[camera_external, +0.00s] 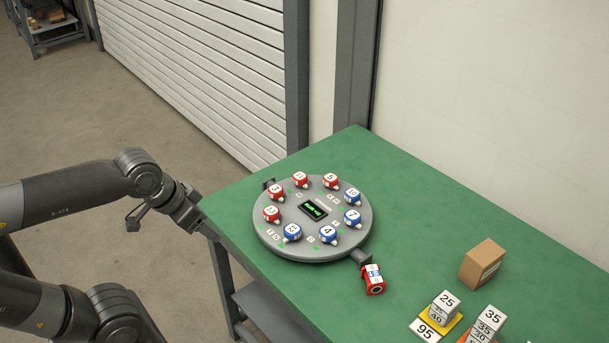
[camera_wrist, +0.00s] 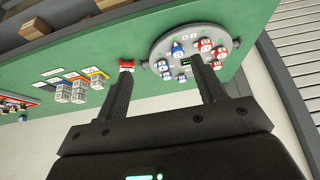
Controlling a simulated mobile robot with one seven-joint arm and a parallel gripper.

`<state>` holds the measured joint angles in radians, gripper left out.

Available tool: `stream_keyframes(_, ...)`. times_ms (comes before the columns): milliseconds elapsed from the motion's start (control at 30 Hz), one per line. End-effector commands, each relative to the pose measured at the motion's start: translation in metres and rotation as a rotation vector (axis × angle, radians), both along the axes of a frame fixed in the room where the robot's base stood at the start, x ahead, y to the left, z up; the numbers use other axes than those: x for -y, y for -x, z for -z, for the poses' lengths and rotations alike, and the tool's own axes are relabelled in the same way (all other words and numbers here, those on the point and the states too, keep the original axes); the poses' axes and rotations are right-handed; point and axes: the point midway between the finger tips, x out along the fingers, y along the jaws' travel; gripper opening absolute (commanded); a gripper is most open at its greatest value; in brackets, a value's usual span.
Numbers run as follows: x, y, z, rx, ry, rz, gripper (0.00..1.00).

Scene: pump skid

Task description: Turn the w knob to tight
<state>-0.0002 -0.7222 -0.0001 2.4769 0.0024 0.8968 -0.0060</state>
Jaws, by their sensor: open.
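A round grey disc (camera_external: 312,250) lies on the green table, with several red and blue knobs around a small dark display (camera_external: 313,210). The knobs bear numbers, such as the red 3 (camera_external: 276,189) and the blue 4 (camera_external: 329,233). No letter w is readable, so I cannot tell which knob is the w knob, nor its setting. My gripper (camera_external: 208,230) is left of the disc, beside the table's edge, apart from the knobs. In the wrist view my gripper (camera_wrist: 161,66) is open and empty, its fingers spread toward the disc (camera_wrist: 157,50).
A cardboard box (camera_external: 483,264) and number-marked grey blocks (camera_external: 447,303) stand farther right. The table (camera_external: 430,215) is clear behind the disc.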

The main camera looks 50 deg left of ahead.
Motion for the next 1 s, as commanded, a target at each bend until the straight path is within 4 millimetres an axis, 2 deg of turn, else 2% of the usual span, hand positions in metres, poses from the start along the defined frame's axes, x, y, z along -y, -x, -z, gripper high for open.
stream_keyframes(167,-0.002,-0.045,-0.017,-0.016,0.000,-0.021,0.64)
stream_keyframes(300,-0.004,-0.093,-0.027,-0.028,0.002,-0.042,0.64)
stream_keyframes(533,-0.008,-0.175,-0.030,-0.045,0.004,-0.076,0.64)
stream_keyframes(767,-0.012,-0.259,-0.014,-0.061,0.006,-0.112,0.64)
stream_keyframes(1000,-0.016,-0.344,0.023,-0.078,0.006,-0.144,0.64)
